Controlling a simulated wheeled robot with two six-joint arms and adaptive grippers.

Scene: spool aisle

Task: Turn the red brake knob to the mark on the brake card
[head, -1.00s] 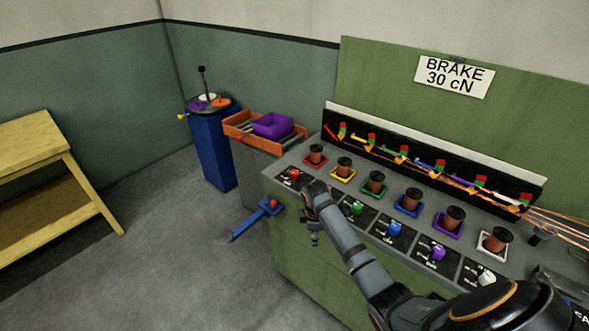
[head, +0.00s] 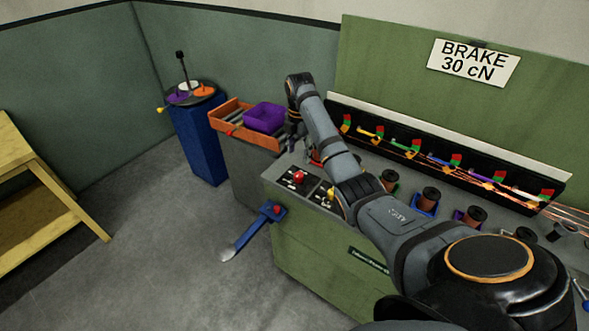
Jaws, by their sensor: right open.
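The red brake knob (head: 298,177) stands on a black dial plate at the left front of the grey console top. Its pointer setting is too small to read. The brake card (head: 473,62) hangs on the green back panel and reads "BRAKE 30 cN". My right arm comes in from the lower right and reaches across the console. My right gripper (head: 291,145) hangs from the wrist, beyond and above the red knob, apart from it. It is open, with nothing seen in it. My left gripper is not in view.
A yellow knob (head: 330,193) sits right of the red one; my arm hides other knobs and spools. A blue lever (head: 253,230) juts from the console's front left. An orange tray (head: 237,131) with a purple bin (head: 265,117) stands behind left.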

